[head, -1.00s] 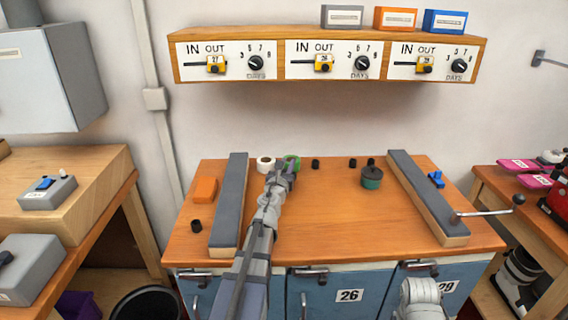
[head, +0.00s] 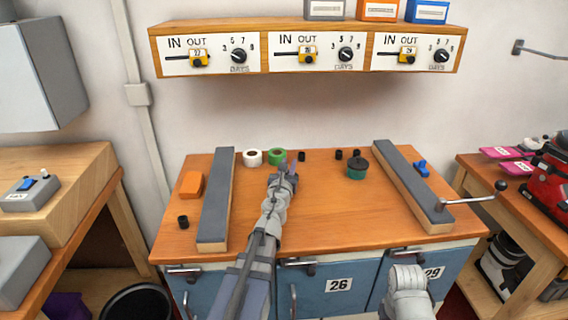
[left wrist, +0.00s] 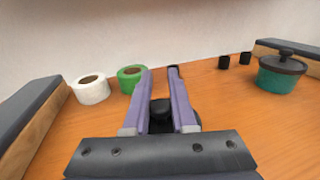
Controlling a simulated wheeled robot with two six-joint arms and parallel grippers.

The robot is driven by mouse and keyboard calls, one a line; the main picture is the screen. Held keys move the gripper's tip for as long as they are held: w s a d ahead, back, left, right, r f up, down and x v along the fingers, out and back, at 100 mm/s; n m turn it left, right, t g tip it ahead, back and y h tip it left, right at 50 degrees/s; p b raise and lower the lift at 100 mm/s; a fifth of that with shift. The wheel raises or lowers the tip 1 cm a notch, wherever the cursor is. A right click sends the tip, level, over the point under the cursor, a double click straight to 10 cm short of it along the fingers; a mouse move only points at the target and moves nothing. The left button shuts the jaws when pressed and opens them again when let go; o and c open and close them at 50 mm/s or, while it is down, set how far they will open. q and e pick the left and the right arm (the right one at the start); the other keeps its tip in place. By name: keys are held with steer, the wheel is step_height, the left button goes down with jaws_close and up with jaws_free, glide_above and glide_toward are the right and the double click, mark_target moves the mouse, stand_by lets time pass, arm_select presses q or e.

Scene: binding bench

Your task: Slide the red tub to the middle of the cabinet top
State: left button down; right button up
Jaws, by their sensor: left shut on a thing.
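My left gripper (head: 290,170) is over the left-middle part of the orange-brown cabinet top (head: 325,205). In the left wrist view its purple fingers (left wrist: 160,74) are shut on a dark round thing (left wrist: 160,112), mostly hidden by the fingers and gripper body. I cannot make out a red tub in either view. A teal tub (head: 357,173) with a dark knobbed lid stands apart to the right; it also shows in the left wrist view (left wrist: 281,78). Part of my right arm shows at the bottom of the head view, but its gripper does not.
Grey-topped bars lie at left (head: 215,200) and right (head: 410,185). A white roll (head: 252,157) and green roll (head: 277,156) stand behind the gripper, with small black pieces (head: 339,155) along the back. An orange block (head: 191,184) sits far left. The front middle is clear.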

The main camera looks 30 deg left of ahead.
arm_select(q)
steer(key=shift+s+d, duration=0.7)
steer(key=shift+d, duration=1.55)
steer(key=shift+s+d, duration=0.75)
steer(key=shift+d, duration=1.5)
steer(key=shift+s+d, duration=0.7)
steer(key=shift+d, duration=1.55)
steer(key=shift+s+d, duration=0.15)
steer(key=shift+d, duration=0.2)
steer(key=c, duration=0.7)
jaws_free()
steer(key=shift+o, duration=0.2)
